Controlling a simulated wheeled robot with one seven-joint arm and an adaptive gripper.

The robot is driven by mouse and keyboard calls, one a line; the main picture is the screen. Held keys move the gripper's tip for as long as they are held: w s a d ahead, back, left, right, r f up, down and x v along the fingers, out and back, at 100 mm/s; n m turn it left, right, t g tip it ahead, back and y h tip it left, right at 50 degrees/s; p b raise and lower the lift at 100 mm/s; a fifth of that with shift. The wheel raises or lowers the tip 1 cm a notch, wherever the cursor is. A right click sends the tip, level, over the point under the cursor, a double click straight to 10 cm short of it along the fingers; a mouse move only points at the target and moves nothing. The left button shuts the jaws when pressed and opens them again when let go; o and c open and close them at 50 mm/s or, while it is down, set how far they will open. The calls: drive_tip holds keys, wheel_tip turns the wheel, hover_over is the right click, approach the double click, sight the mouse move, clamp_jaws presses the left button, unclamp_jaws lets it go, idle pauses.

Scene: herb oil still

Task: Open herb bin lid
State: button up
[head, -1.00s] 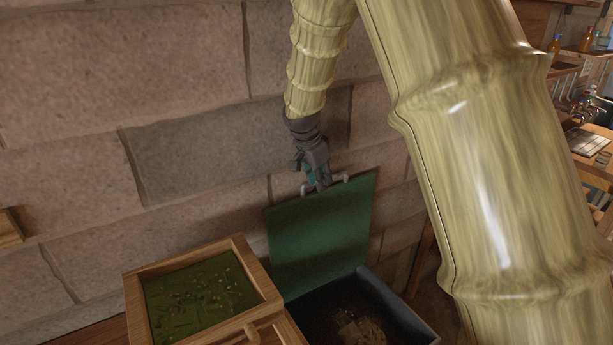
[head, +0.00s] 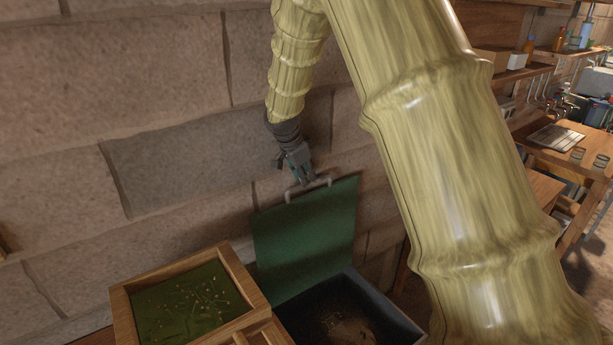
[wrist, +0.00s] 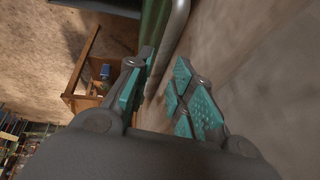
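The green herb bin lid (head: 305,240) stands upright against the stone wall, raised at the back of the dark bin (head: 398,318). The bin's mouth is uncovered and brown matter shows inside. A grey bar handle (head: 308,188) sits on the lid's top edge. My gripper (head: 304,180) is at the handle, pointing down. In the wrist view my gripper (wrist: 158,92) has its teal-padded fingers apart. The grey handle bar (wrist: 174,35) runs past their tips, next to the lid's green edge (wrist: 152,30). Whether the pads touch the bar is unclear.
A wooden-framed tray (head: 122,309) with green herbs stands left of the bin. The stone wall (head: 180,165) is close behind my gripper and the lid. Wooden tables (head: 565,150) and shelves with bottles stand at the far right.

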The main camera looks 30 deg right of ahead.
drive_tip(key=shift+x, duration=1.25)
clamp_jaws()
